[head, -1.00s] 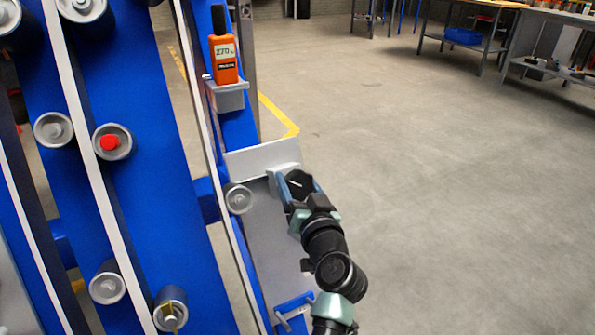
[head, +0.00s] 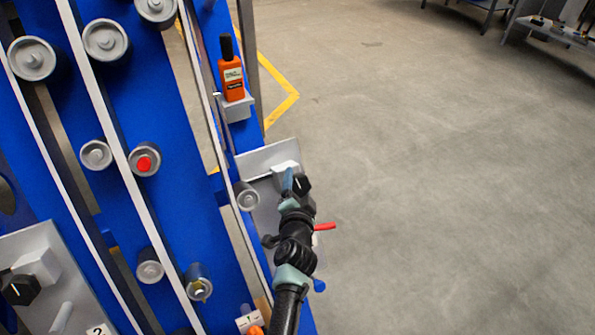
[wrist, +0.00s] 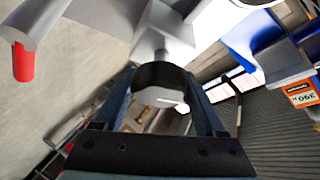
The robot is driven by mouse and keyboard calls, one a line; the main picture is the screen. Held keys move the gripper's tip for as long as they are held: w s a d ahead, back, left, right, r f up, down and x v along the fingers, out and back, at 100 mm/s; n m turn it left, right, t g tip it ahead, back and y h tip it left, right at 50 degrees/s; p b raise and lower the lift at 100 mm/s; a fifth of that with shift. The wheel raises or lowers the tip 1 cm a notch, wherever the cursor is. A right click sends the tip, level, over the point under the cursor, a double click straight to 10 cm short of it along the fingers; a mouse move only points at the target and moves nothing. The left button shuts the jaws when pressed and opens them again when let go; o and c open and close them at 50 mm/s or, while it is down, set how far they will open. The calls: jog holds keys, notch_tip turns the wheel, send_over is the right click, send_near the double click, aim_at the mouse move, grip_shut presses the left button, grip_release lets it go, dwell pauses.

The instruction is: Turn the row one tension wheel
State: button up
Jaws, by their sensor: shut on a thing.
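The row one tension wheel appears to be the black knob (head: 303,184) on a pale block of the grey panel (head: 262,160), right of the blue frame. In the wrist view the black knob (wrist: 158,84) sits between my two fingers and has a white mark on its face. My gripper (head: 291,187) is shut on this knob; in the wrist view the fingers (wrist: 162,100) lie along both its sides. An orange tension meter (head: 232,80) stands on a bracket above the panel. In the wrist view its display (wrist: 303,93) is upside down and seems to read 390.
A red-tipped lever (head: 324,227) sticks out just right of my wrist. Another black knob (head: 20,290) is on a panel labelled 2 at lower left. Belts and rollers (head: 144,161) cover the blue frame (head: 185,140). The floor at right is clear.

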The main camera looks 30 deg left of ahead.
jog(key=shift+f+m+p, duration=0.1)
jog(key=shift+m+p, duration=0.3)
jog(key=shift+p, duration=0.15)
jog(key=o, duration=1.3)
jog(key=shift+s+d+r+p, duration=0.15)
jog(key=shift+s+r+p, duration=0.1)
jog(key=shift+s+p, duration=0.05)
jog(key=p+v, duration=0.4)
jog(key=v, duration=0.8)
jog(key=shift+s+p, duration=0.15)
jog(key=shift+p, duration=0.25)
